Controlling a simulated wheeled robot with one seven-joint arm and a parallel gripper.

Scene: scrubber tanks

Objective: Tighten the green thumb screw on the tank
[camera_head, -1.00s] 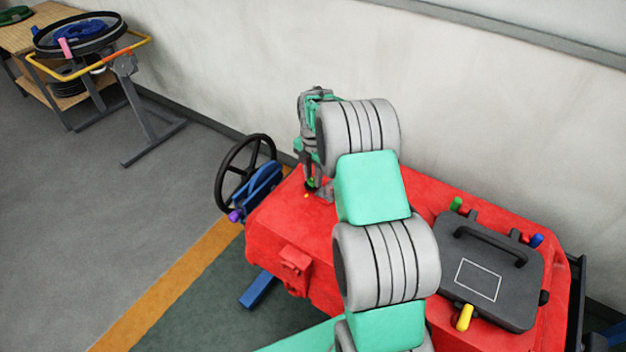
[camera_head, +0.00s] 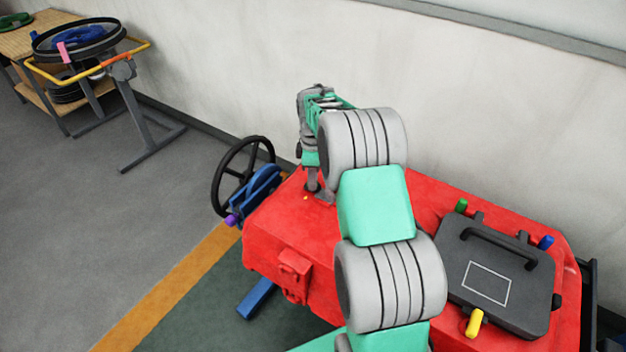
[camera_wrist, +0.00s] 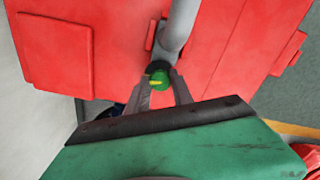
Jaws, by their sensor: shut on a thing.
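The red tank (camera_head: 290,225) stands in front of the wall, and its red surface (camera_wrist: 110,30) fills much of the wrist view. The green thumb screw (camera_wrist: 158,80) has a yellow mark on its head and sits at the lower end of a grey pipe (camera_wrist: 180,30). My gripper (camera_wrist: 160,84) is shut on the green thumb screw, with one finger on each side of it. In the head view my gripper (camera_head: 312,185) is over the tank's far left end. The screw is hidden there behind my arm.
A dark lid (camera_head: 500,270) with a handle lies on the tank's right, with green (camera_head: 461,205), blue (camera_head: 546,242) and yellow (camera_head: 474,322) knobs around it. A black handwheel (camera_head: 216,190) stands at the tank's left end. The floor at left is open.

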